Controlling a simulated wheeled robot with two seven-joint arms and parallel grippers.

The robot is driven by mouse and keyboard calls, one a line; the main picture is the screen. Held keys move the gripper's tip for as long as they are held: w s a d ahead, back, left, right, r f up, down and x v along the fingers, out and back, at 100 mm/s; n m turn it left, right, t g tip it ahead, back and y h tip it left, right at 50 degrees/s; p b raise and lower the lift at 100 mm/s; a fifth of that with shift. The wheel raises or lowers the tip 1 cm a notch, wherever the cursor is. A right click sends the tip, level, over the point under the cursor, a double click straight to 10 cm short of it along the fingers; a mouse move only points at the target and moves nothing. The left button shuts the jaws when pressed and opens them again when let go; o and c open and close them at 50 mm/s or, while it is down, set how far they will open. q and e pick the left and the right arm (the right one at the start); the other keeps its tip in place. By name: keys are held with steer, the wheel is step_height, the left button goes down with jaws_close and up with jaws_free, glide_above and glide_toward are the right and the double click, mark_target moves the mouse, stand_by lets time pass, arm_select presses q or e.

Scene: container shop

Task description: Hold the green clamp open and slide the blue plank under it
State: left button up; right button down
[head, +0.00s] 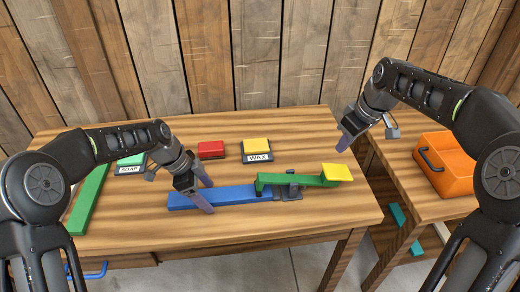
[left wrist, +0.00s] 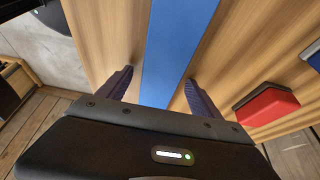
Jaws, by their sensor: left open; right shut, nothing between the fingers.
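My left gripper (head: 204,191) is open over the plank's left part. In the left wrist view its fingers (left wrist: 152,92) stand apart on either side of the plank (left wrist: 175,50). My right gripper (head: 346,141) is shut and empty, above and behind the yellow pad.
A red block (head: 211,149), a yellow block labelled WAX (head: 257,146) and a green block labelled SOAP (head: 131,160) stand at the back of the table. A long green plank (head: 89,200) lies at the left. An orange bin (head: 448,160) sits on the right table. The front right tabletop is clear.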

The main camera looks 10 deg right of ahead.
arm_select(q)
steer(key=b+v, duration=0.1)
steer(key=v, duration=0.6)
steer(key=shift+a+r, duration=0.15)
steer(key=shift+r, duration=0.25)
arm_select(e)
steer(key=shift+f, duration=0.5)
